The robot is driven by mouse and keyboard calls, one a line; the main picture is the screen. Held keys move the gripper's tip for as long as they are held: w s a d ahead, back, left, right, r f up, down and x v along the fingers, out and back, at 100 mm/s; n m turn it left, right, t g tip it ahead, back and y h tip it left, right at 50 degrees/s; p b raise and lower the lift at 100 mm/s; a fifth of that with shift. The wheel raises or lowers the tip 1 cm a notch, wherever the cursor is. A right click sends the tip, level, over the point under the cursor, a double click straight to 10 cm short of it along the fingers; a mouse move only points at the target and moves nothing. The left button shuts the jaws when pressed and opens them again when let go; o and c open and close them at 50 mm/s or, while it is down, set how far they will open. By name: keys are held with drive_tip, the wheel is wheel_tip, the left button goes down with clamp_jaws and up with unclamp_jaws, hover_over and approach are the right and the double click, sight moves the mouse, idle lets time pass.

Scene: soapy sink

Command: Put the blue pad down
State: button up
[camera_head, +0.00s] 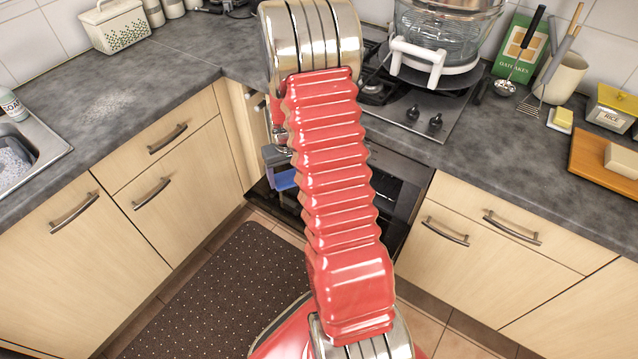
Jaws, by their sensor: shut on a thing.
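The blue pad (285,180) shows as a small blue patch just left of my red arm, in front of the oven. My gripper (277,165) is shut on it, below the level of the worktop. My arm hides much of the gripper and the right part of the pad. The pad appears held in the air, apart from the worktop, though its lower edge is hard to make out.
The left worktop (150,85) has a wide clear stretch with a pale powdery patch. The sink (30,150) with suds and a bottle (12,105) is at far left. A hob with a glass steamer (440,45) is behind. A dark mat (235,285) lies below.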

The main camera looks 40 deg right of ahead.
drive_tip(key=w+a+r+n, duration=0.2)
drive_tip(key=a+r, duration=0.5)
drive_tip(key=a, duration=0.6)
drive_tip(key=w+a+r+n, duration=0.2)
drive_tip(key=w+a+r, duration=0.2)
drive_tip(key=a+r, duration=0.4)
drive_tip(key=a, duration=0.5)
drive_tip(key=shift+w+a, duration=0.25)
drive_tip(key=shift+w, duration=0.1)
